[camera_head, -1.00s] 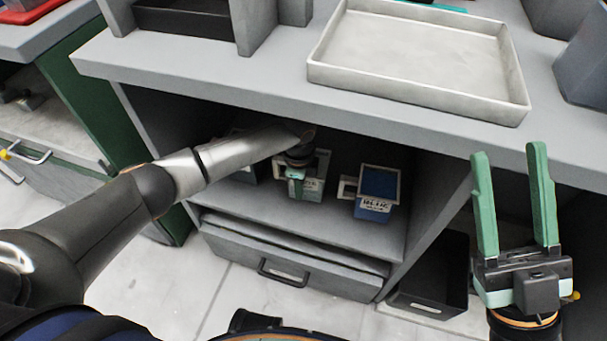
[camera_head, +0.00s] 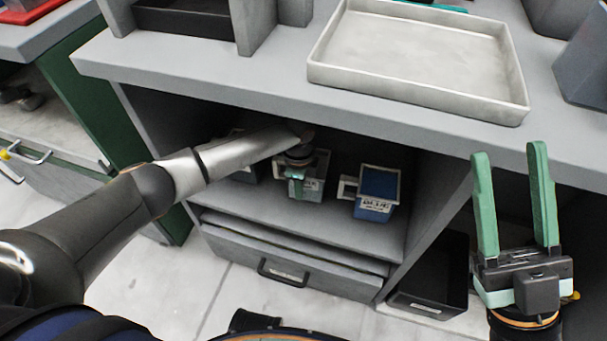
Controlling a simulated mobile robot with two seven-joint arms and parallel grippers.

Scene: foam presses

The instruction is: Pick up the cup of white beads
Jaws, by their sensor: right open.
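Inside the shelf under the counter, my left gripper (camera_head: 297,182) is at a grey, square-topped cup (camera_head: 312,190) with a partly hidden label. My arm and wrist cover part of this cup, and its contents cannot be made out. I cannot tell whether the jaws are closed on it. A blue-filled cup (camera_head: 376,205) with a label and a square handle stands to its right. Another cup (camera_head: 246,172) is mostly hidden behind my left arm. My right gripper (camera_head: 512,150) is open and empty, in front of the counter at the right.
The counter (camera_head: 240,85) overhangs the shelf (camera_head: 340,236). A pale shallow tray (camera_head: 420,55) lies on the counter. Below the shelf is a drawer with a handle (camera_head: 284,272), with a black bin (camera_head: 435,285) to its right.

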